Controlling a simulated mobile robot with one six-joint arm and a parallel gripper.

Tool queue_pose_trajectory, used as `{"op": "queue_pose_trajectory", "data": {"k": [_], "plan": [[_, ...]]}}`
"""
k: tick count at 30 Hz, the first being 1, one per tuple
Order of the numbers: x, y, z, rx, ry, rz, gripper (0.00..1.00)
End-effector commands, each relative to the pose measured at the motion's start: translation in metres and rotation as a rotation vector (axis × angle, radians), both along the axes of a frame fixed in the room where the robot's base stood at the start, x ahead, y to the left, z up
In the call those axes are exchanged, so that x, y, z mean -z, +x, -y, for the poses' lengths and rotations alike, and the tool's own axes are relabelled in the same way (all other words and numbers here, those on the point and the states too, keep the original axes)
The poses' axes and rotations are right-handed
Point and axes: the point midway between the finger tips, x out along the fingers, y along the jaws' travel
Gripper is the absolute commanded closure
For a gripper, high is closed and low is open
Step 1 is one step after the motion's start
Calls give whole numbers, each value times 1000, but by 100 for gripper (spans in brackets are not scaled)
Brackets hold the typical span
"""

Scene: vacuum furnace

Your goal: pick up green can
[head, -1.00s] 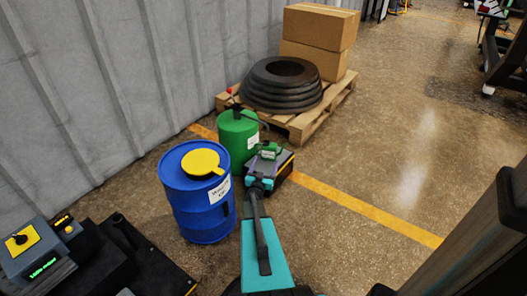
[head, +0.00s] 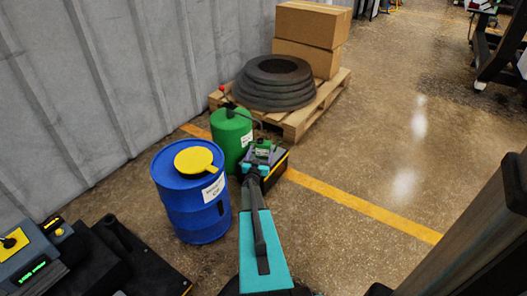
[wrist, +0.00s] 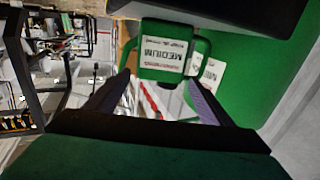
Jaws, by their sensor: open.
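The green can (head: 263,148) is a small can with a white label, near the end of my arm in the head view. In the wrist view, the can (wrist: 165,48) appears upside down, with a label reading MEDIUM and a green handle loop on its right. My gripper (wrist: 158,80) is open, with one finger on each side of the can's near edge. I cannot tell whether the fingers touch it. In the head view, my gripper (head: 257,160) is small and partly hidden by its own wrist.
A yellow and black box (head: 276,168) is by the can. A large green cylinder (head: 231,137) and a blue drum (head: 188,205) with a yellow lid stand left. Behind is a wooden pallet (head: 300,122) with black rings (head: 272,85) and cardboard boxes (head: 312,25).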

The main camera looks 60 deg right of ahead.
Motion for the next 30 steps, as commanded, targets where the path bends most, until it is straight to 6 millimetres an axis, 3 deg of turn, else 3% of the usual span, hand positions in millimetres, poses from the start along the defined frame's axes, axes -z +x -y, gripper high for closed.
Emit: {"op": "queue_pose_trajectory", "data": {"k": [4,19,30], "plan": [[1,4,9,-1,1,-1,25],[1,7,14,-1,0,0,25],[1,20,47,-1,-1,1,25]]}}
